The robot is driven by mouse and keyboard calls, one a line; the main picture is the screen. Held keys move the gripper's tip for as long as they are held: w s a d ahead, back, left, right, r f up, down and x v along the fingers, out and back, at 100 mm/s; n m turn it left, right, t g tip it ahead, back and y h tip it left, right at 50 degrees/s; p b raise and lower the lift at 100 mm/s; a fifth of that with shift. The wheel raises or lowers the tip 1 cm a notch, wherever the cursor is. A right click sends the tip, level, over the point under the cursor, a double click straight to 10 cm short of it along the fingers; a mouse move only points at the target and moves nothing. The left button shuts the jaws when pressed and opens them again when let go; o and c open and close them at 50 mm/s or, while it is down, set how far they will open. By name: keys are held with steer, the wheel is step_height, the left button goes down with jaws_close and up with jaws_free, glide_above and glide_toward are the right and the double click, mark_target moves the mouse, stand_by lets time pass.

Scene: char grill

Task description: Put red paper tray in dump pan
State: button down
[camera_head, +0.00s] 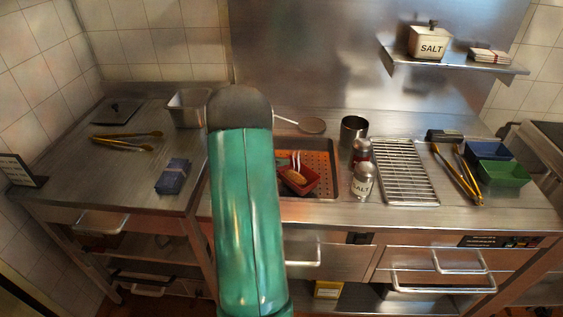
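A red paper tray (303,186) lies tilted inside a sunken rectangular metal pan with an orange perforated bottom (322,161), right of my arm. Something brownish is in the tray. Two pale narrow strips stand at its upper edge; I cannot tell what they are. The sunken pan may be the dump pan, but no label shows. A deep steel pan (186,110) stands at the back left. My green arm covers the middle left of the view, including the sunken pan's left side. My gripper cannot be made out.
Right of the sunken pan stand a salt shaker (363,184), a red-labelled shaker (361,151), a steel cup (353,129) and a wire rack (405,172). Tongs (459,175), a blue tray (490,151) and a green tray (505,174) lie further right. Blue folded cloths (174,176) lie left.

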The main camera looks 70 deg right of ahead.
steer(key=shift+f, duration=0.55)
steer(key=c, duration=1.7)
jaws_free()
steer(key=shift+s+a+f, duration=0.1)
steer(key=shift+f, duration=0.1)
steer(key=shift+r, duration=0.1)
steer(key=shift+r, duration=0.25)
steer(key=v, duration=0.7)
steer(key=shift+a+r, duration=0.1)
steer(key=shift+r, duration=0.45)
